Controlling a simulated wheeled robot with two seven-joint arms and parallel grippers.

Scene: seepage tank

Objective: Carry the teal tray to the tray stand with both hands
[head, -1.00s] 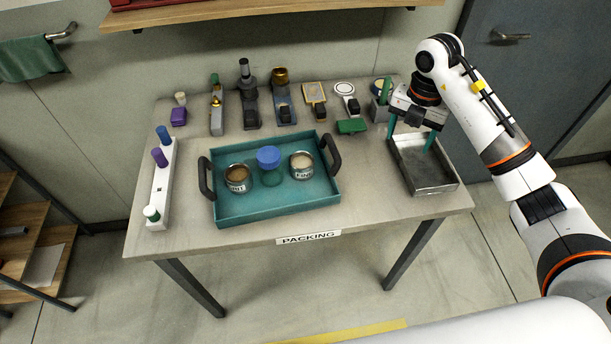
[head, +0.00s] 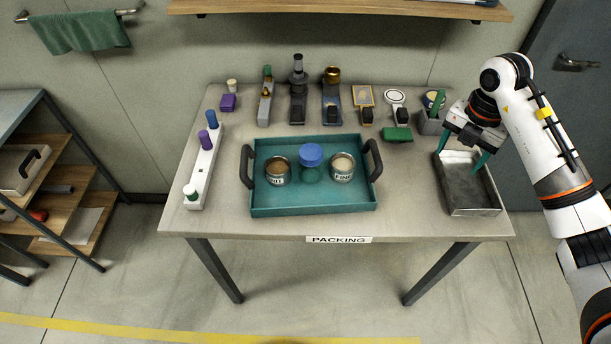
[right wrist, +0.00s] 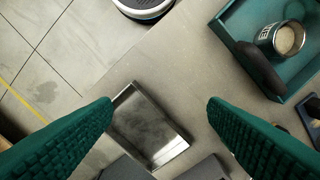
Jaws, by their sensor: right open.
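The teal tray (head: 314,199) lies flat on the table, with a black handle at each short side. It holds two tins (head: 277,172) (head: 342,169) and a blue-lidded jar (head: 311,163). My right gripper (head: 460,161) is open and empty over the metal pan, to the right of the teal tray and apart from it. In the right wrist view, the teal tray (right wrist: 243,18) shows at the upper right, with one handle and one tin, outside the spread fingers. My left gripper is out of view. I cannot tell which thing is the tray stand.
The metal pan (head: 470,195) sits at the table's right end. A white rack (head: 203,172) with coloured caps stands at the left. Several small tools line the back edge. A shelf unit (head: 66,193) stands left of the table. A wall shelf (head: 345,8) hangs above.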

